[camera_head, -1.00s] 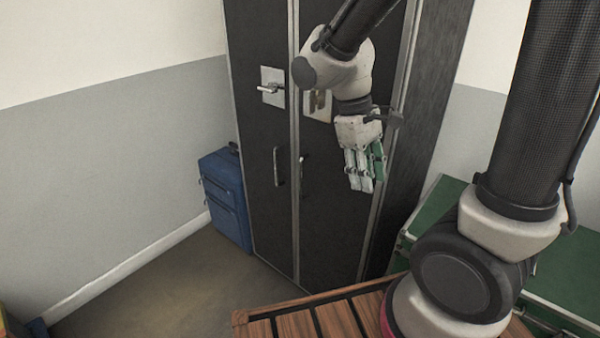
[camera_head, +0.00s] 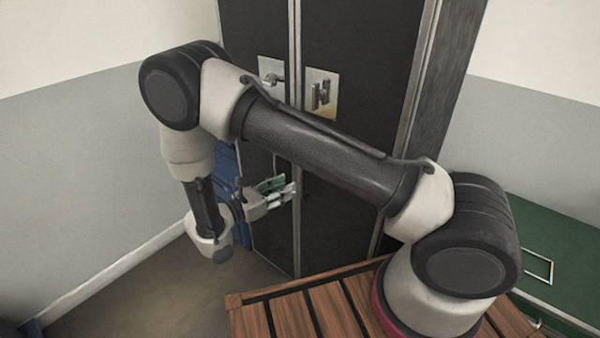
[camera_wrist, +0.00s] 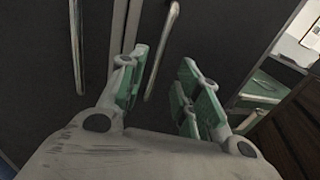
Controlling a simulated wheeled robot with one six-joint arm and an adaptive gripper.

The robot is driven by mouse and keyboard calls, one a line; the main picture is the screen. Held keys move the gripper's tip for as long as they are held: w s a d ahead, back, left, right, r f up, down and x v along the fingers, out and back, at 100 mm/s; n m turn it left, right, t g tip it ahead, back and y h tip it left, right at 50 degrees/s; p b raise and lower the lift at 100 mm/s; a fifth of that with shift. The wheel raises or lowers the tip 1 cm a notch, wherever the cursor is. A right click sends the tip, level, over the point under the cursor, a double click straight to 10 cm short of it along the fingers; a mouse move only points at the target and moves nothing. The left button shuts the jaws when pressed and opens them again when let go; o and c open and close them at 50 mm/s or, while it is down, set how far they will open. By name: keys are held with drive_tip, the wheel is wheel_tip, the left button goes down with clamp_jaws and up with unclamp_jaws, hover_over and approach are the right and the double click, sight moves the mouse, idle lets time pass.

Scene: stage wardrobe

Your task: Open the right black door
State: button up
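The right black door (camera_head: 335,222) of the tall wardrobe looks shut, level with the left black door (camera_head: 262,225). The right door's upper latch (camera_head: 320,95) has its lever upright on a pale plate. In the wrist view its long metal bar handle (camera_wrist: 161,50) stands beyond and between my fingertips, apart from them. The left door's bar handle (camera_wrist: 76,45) lies left of my fingers. My gripper (camera_head: 284,189) is open and empty, in front of the doors near the centre seam; its green-padded fingers are spread in the wrist view (camera_wrist: 165,85). In the head view the right bar handle is hidden.
The left door's lever (camera_head: 271,82) is level. A blue suitcase (camera_head: 228,165) stands left of the wardrobe, partly behind my arm. A green case (camera_head: 540,235) lies to the right. The floor (camera_head: 170,285) at front left is clear.

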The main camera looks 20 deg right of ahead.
hover_over(302, 196)
drive_tip(key=shift+w+d+r, duration=0.2)
drive_tip(key=shift+w+r, duration=0.1)
drive_tip(key=shift+w, duration=0.05)
drive_tip(key=shift+c, duration=0.5)
clamp_jaws()
